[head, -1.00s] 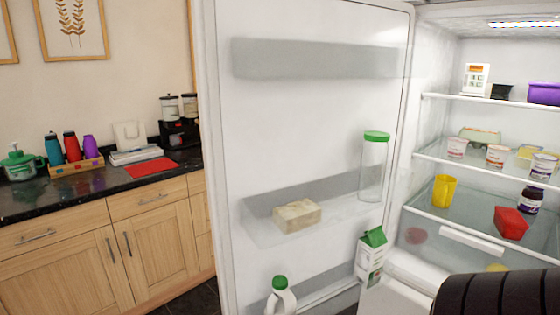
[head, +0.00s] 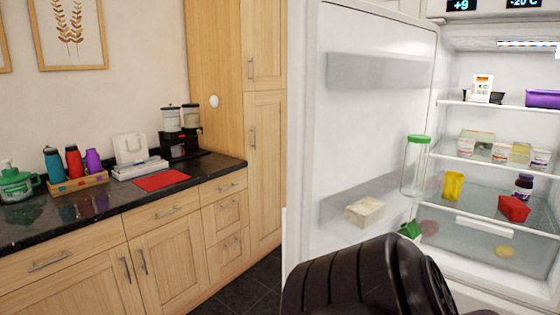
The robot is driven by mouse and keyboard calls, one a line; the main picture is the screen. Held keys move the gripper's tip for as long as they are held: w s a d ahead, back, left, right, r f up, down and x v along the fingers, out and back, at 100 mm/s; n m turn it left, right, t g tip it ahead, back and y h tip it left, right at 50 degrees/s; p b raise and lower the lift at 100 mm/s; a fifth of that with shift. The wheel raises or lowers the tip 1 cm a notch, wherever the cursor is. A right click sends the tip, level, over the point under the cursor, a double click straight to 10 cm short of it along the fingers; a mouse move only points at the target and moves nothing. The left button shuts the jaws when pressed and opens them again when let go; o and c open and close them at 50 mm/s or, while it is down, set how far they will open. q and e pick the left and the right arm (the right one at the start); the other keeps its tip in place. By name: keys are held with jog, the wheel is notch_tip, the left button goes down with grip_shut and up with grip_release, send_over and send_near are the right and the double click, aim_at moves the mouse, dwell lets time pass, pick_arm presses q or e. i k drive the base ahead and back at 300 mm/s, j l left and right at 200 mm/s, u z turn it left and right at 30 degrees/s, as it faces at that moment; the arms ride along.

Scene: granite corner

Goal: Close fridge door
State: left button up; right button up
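The white fridge door (head: 375,120) stands open in the head view, its inner side with shelves facing me. It holds a glass jar with a green lid (head: 416,165) and a pale block (head: 366,211). The open fridge interior (head: 470,75) is to the right of the door. A black arm link of mine covers the lower part of the door and the fridge bottom. Neither gripper is in view, so contact with the door cannot be seen.
Fridge shelves hold a yellow cup (head: 453,186), a red container (head: 514,208) and a purple box (head: 543,98). A dark counter (head: 110,205) with bottles and a coffee machine (head: 181,140) runs along the left. Dark floor (head: 255,290) shows between cabinets and door.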

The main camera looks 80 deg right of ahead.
aim_at(362, 76)
jog(key=i+j+z, duration=0.1)
jog(key=i+z, duration=0.3)
jog(key=i+j+z, duration=0.2)
jog(key=i+z, duration=0.2)
jog(key=i, duration=0.15)
jog(key=i+z, duration=0.2)
jog(key=z, duration=0.2)
jog(key=i+z, duration=0.15)
jog(key=z, duration=0.25)
jog(key=i+j+z, duration=0.15)
jog(key=z, duration=0.3)
jog(key=i+z, duration=0.2)
jog(key=z, duration=0.25)
jog(key=i+j+z, duration=0.1)
jog(key=z, duration=0.35)
jog(key=i+j+z, duration=0.2)
jog(key=z, duration=0.25)
jog(key=i+j+z, duration=0.15)
jog(key=z, duration=0.3)
jog(key=i+j+z, duration=0.1)
jog(key=j+z, duration=0.35)
jog(key=i+j+z, duration=0.15)
jog(key=j+z, duration=0.15)
jog(key=i+j+z, duration=0.15)
jog(key=j+z, duration=0.15)
